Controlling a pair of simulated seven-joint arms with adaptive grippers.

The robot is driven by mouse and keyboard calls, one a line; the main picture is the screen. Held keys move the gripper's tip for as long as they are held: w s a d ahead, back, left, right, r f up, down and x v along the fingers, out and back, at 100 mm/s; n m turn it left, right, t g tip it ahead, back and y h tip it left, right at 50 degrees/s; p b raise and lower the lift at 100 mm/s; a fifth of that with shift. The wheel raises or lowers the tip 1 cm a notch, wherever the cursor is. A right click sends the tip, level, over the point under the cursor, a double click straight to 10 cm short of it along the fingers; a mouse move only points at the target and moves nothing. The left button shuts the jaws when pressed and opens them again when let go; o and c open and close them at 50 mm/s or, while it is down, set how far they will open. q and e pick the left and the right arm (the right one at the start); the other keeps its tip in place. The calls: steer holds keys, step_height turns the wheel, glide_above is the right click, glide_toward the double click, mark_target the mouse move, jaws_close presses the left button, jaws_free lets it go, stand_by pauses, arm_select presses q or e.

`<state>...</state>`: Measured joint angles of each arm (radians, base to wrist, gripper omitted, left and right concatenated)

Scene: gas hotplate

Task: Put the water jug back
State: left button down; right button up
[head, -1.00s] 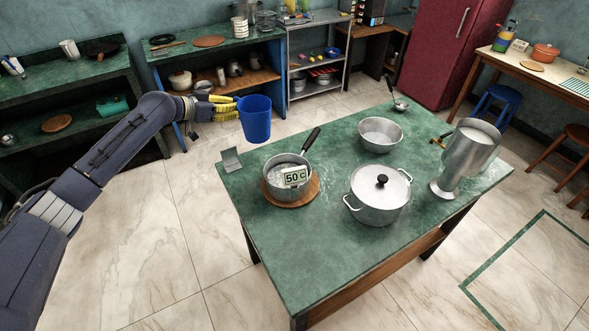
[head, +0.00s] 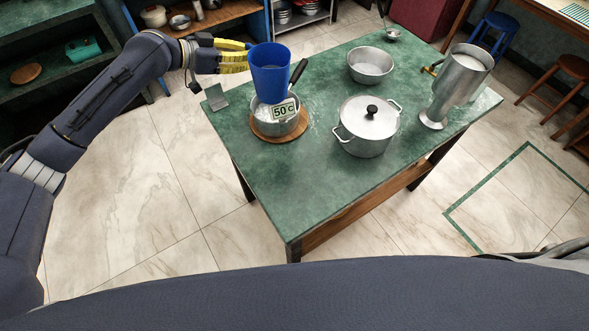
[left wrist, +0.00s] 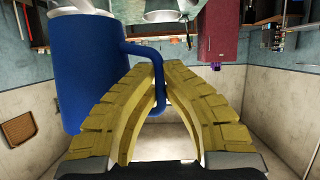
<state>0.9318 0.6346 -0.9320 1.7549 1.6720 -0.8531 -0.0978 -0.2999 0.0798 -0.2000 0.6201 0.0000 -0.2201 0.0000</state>
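The water jug (head: 270,74) is a tall blue vessel with a side handle. It also shows at the left of the left wrist view (left wrist: 88,72). My left gripper (head: 240,57), with yellow fingers, is shut on its handle (left wrist: 158,72). The jug is upright and raised above the far left corner of the green table (head: 290,195). In the head view it covers part of the saucepan (head: 284,126), and I cannot tell the gap between them. My right gripper is not in view.
The saucepan stands on a round wooden board (head: 268,130) with a "50°C" label over it. A lidded pot (head: 366,130), an open bowl (head: 371,66) and a tall metal vessel (head: 458,82) stand on the table. A small metal bracket (head: 215,97) is at the left corner. The near table area is clear.

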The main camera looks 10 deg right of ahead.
arm_select(q)
steer(key=s+d+r+m+g, duration=0.1)
steer(key=s+d, duration=0.2)
steer(key=s, duration=0.5)
steer(key=s+d+m+g, duration=0.1)
steer(key=s+d, duration=0.2)
steer(key=s, duration=0.4)
steer(key=shift+g+h, duration=0.3)
steer(key=shift+h, duration=0.1)
step_height(320, 180, down, 19)
steer(key=shift+s+f, duration=0.1)
steer(key=shift+s, duration=0.05)
steer(key=shift+f, duration=0.1)
steer(key=c, duration=2)
jaws_free()
steer(key=shift+f, duration=0.1)
steer(key=o, duration=0.4)
